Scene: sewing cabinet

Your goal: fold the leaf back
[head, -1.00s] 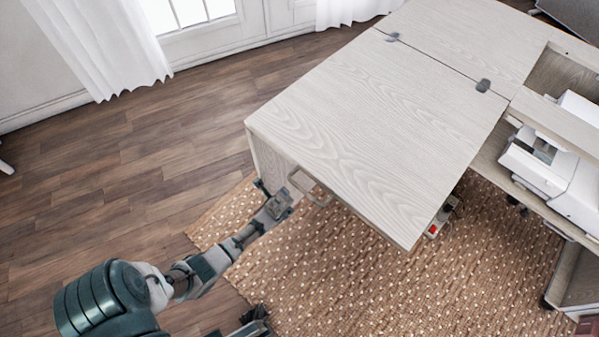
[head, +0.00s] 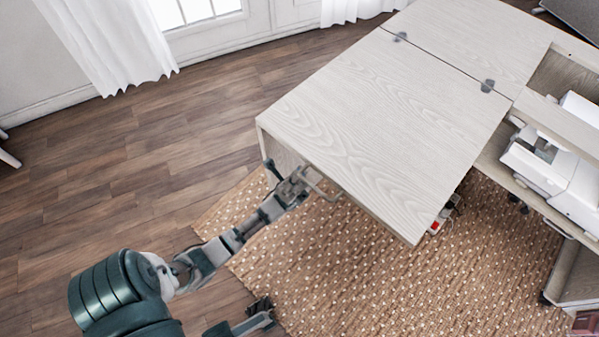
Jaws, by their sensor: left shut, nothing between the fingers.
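The pale wood leaf (head: 385,135) lies flat and extended, joined to the cabinet top (head: 475,40) by two dark hinges (head: 487,86) (head: 400,37). A bar handle (head: 322,186) projects from the leaf's near-left edge. My left gripper (head: 293,184) is shut and empty beside the handle, overlapping its left end in the picture. I cannot tell whether they touch. At the bottom, a dark gripper-like end (head: 262,308), seemingly my right gripper, shows low over the rug; its jaws are unclear.
A white sewing machine (head: 555,165) stands in the cabinet at right. A small grey device with a red spot (head: 437,226) shows below the leaf's right edge. A dotted rug (head: 370,270) lies underneath. Open wood floor is at left, with white curtains (head: 110,45) behind.

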